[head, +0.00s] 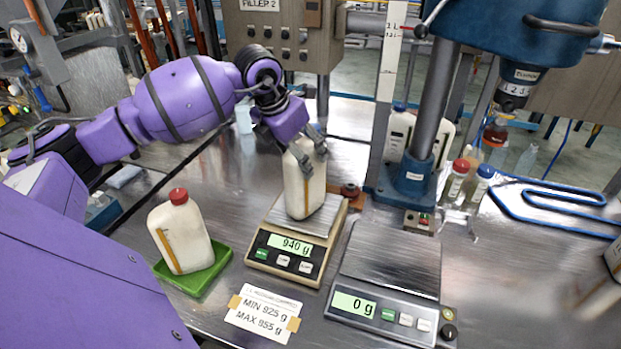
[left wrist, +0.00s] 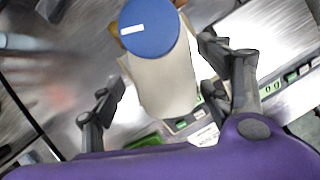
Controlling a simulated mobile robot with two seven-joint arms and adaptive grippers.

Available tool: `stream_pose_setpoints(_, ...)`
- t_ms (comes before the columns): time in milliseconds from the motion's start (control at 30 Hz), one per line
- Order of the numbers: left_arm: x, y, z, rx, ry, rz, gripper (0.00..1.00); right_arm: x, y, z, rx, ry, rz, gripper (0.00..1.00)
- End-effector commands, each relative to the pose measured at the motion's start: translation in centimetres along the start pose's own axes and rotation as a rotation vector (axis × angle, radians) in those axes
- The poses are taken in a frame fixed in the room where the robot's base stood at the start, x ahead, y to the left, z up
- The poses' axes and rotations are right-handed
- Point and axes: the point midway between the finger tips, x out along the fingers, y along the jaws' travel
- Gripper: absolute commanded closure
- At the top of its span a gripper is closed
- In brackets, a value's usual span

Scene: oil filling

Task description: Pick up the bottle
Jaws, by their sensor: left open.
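A cream bottle (head: 304,188) stands upright on the left scale (head: 290,250), whose display reads 940 g. In the left wrist view the bottle (left wrist: 164,88) has a blue cap (left wrist: 148,27); in the head view the cap is hidden behind my gripper. My left gripper (head: 305,145) is over the bottle's top, coming from the upper left. Its fingers are apart, one on each side of the bottle, and in the left wrist view a gap shows beside it (left wrist: 160,72). A second cream bottle with a red cap (head: 180,235) stands on a green tray (head: 212,277). My right gripper is not in view.
A right scale (head: 390,262) reads 0 g and is empty. A blue filler column (head: 408,180) stands behind it. A MIN/MAX card (head: 262,313) lies in front. Small capped bottles (head: 470,180) and a blue tube (head: 560,212) are to the right.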

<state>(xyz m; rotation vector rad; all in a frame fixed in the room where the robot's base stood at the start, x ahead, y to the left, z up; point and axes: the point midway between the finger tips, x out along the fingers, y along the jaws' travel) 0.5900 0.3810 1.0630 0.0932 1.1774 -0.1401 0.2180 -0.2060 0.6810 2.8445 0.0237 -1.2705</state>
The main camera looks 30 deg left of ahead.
Motion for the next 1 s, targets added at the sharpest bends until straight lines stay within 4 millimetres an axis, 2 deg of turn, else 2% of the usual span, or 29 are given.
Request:
stream_pose_setpoints(133, 1.7, -0.2, -0.1, 0.0, 0.0, -0.002, 0.29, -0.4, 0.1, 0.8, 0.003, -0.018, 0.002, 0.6)
stream_pose_setpoints(433, 5.7, -0.6, -0.4, -0.001, -0.002, -0.001, 0.29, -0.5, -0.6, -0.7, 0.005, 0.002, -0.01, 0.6)
stream_pose_setpoints(533, 6.4, -0.6, -0.4, 0.0, -0.002, 0.0, 0.29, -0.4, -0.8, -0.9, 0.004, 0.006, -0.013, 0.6)
stream_pose_setpoints(733, 6.5, -0.6, -0.5, 0.001, -0.001, 0.0, 0.29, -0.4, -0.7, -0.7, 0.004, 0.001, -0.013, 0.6)
stream_pose_setpoints(767, 6.5, -0.6, -0.5, 0.001, -0.001, 0.0, 0.31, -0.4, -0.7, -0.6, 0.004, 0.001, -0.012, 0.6)
stream_pose_setpoints(1000, 6.5, -0.6, -0.5, 0.001, -0.001, 0.0, 0.62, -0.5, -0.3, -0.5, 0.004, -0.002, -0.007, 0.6)
